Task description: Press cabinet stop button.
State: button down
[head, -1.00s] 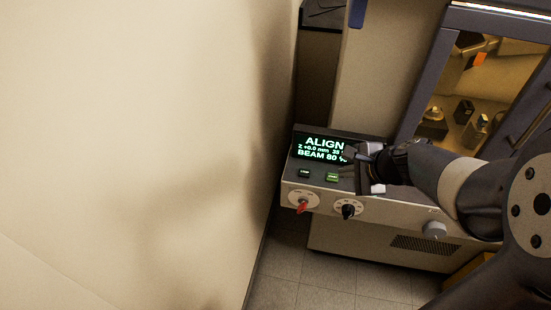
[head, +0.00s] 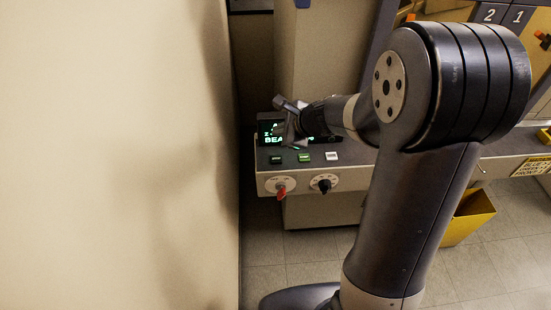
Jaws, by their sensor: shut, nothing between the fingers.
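My gripper (head: 291,142) is shut and empty. It is in front of the lit display (head: 268,139), just behind the black and green buttons in the picture, and hides much of the display's text. Whether it touches anything is unclear.
A red-handled rotary switch (head: 281,189) and a black knob (head: 324,186) are on the panel's front face. A pale wall (head: 120,150) stands close on the left. A yellow bin (head: 468,218) is on the floor at right, partly behind my arm.

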aim_at(280, 160)
jog(key=shift+f+b, duration=3.7)
jog(key=shift+f, duration=0.6)
jog(key=shift+f, duration=0.15)
jog(key=shift+f+b, duration=0.25)
jog(key=shift+b, duration=0.25)
jog(key=shift+f+b, duration=0.35)
jog(key=shift+b, duration=0.05)
jog(key=shift+r, duration=0.15)
jog(key=shift+r+p, duration=0.65)
notch_tip(280, 160, up, 5)
jog(key=p, duration=0.4)
jog(key=shift+r+p, duration=0.1)
jog(key=shift+p, duration=0.2)
